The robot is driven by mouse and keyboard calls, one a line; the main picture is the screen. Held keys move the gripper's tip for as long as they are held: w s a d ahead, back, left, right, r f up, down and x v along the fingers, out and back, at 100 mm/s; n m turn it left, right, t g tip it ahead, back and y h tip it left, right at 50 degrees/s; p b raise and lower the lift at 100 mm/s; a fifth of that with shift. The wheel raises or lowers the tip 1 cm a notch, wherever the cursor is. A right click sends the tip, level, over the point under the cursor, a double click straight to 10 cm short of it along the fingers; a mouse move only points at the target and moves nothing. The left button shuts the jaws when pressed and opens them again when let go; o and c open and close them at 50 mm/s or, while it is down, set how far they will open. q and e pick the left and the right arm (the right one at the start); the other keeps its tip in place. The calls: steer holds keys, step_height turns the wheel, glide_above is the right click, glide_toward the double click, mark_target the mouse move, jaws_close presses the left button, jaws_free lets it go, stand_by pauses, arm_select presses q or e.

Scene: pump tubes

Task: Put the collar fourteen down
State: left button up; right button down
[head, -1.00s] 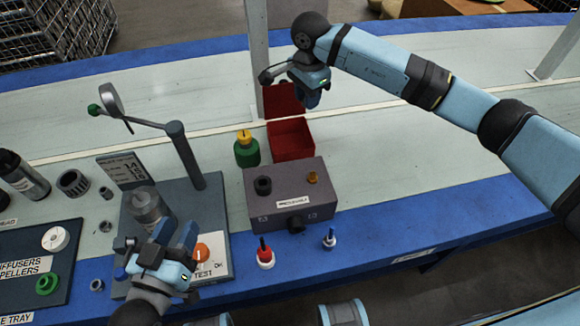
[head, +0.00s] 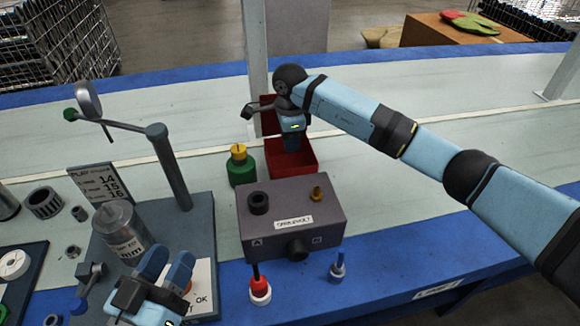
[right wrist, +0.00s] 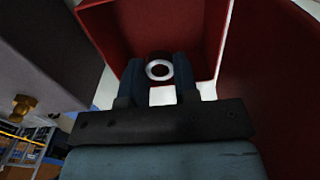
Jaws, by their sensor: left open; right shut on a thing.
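My right gripper (head: 291,143) is at the red bin (head: 309,158), its fingers pointing down over the bin's opening. In the right wrist view the right gripper (right wrist: 160,82) is shut on a small pale ring, the collar (right wrist: 149,72), with the red bin's walls (right wrist: 215,35) around it. Whether the collar touches the bin floor I cannot tell. No number on the collar is legible. My left gripper (head: 167,262) is open at the front left, in front of a metal cylinder (head: 119,232) on the gauge stand.
A grey box (head: 292,215) with a black ring and a brass fitting stands in front of the bin. A green bottle (head: 241,168) stands left of it. A dial gauge arm (head: 130,124) rises at left. Red (head: 259,287) and blue (head: 338,267) probes stand at the front edge.

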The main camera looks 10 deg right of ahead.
mark_target(290, 162)
step_height(290, 162, down, 8)
steer(key=shift+r+b, duration=0.1)
steer(key=shift+b, duration=0.9)
arm_select(q)
step_height(290, 162, down, 4)
steer(key=shift+d+r+g, duration=0.15)
steer(key=shift+r+g, duration=0.1)
steer(key=shift+g, duration=0.55)
arm_select(e)
steer(key=shift+r, duration=0.1)
steer(key=c, duration=0.9)
jaws_free()
arm_select(q)
steer(key=shift+f, duration=0.1)
arm_select(e)
steer(key=shift+o, duration=0.2)
arm_select(q)
step_height(290, 162, up, 6)
steer(key=t+p, duration=0.2)
steer(key=p, duration=0.2)
steer(key=shift+a, duration=0.25)
arm_select(e)
step_height(290, 162, up, 12)
